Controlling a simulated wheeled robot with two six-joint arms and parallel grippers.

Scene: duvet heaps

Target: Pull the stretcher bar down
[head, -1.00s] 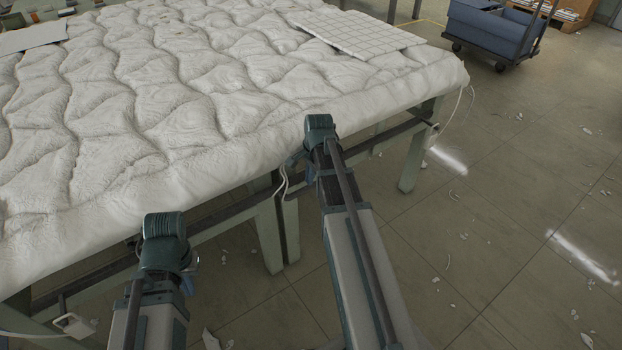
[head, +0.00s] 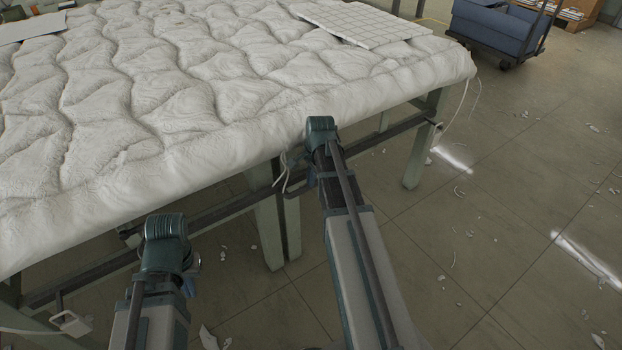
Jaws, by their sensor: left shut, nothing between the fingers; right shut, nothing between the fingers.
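The stretcher bar, a long dark rail (head: 90,282), runs low along the near side of the table, below the duvet's edge. Its right stretch (head: 385,137) reaches the right table leg. My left gripper (head: 166,243) is in front of the bar at lower left, seen from its back. I cannot tell whether either touches the bar.
A thick white quilted duvet (head: 190,80) covers the table and overhangs its edge. A white gridded panel (head: 360,22) lies on it. Pale green legs (head: 268,225) stand below, with loose cords nearby. Scraps litter the open tiled floor (head: 500,240) at right. A blue cart (head: 490,28) stands beyond.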

